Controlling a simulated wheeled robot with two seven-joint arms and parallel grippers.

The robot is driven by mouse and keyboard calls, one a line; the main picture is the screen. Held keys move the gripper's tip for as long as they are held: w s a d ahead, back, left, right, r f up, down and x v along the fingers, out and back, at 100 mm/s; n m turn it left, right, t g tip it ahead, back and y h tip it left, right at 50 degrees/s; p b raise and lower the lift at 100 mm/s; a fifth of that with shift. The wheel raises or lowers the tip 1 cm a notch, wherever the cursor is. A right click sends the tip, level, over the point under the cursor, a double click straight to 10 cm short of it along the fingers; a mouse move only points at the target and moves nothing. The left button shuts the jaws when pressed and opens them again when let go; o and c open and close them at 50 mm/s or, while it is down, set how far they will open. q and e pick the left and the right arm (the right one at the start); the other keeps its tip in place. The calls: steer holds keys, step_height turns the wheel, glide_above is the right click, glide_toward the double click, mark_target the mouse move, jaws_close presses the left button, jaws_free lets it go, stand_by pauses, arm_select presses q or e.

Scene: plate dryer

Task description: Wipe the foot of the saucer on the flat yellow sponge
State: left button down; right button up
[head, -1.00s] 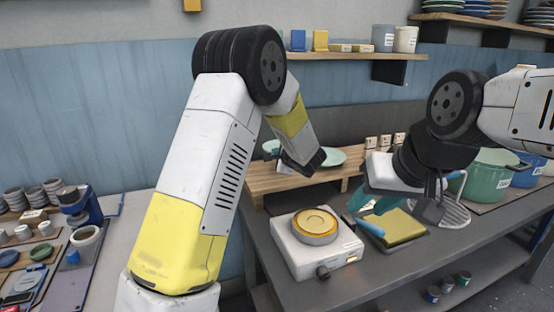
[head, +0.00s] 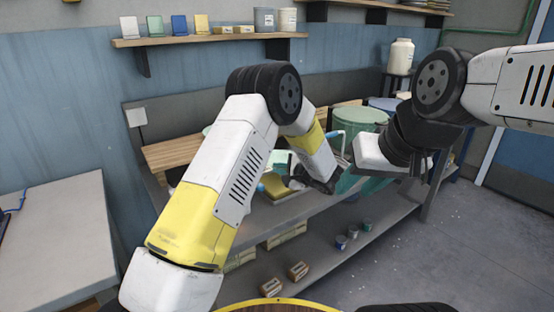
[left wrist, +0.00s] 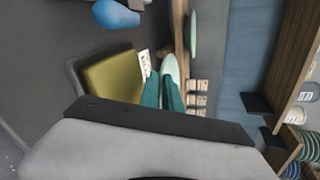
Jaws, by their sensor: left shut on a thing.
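My left gripper (left wrist: 161,92) shows teal fingers in the left wrist view, shut on the pale green saucer (left wrist: 170,68), which is seen nearly edge-on. The flat yellow sponge (left wrist: 110,76) lies on a dark tray to the left of the fingers in that view. The saucer looks apart from the sponge; its foot cannot be made out. In the head view my left arm hides much of the sponge and the saucer. My right gripper (head: 348,181) is at the right by the green pot; its teal fingers are partly hidden and their opening is unclear.
The green pot (head: 358,116) stands behind the right gripper. Another pale plate (left wrist: 193,34) is by the wooden rack. A blue rounded thing (left wrist: 116,14) lies beyond the sponge. A lower shelf holds small boxes (head: 298,270) and cans. A wall shelf (head: 210,39) runs above.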

mark_target(282, 192)
arm_select(q)
steer(key=shift+s+d+f, duration=0.2)
steer(key=shift+d+f, duration=0.05)
steer(key=shift+d, duration=0.35)
steer(key=shift+f, duration=2.4)
steer(key=shift+f, duration=0.55)
steer(key=shift+d, duration=0.1)
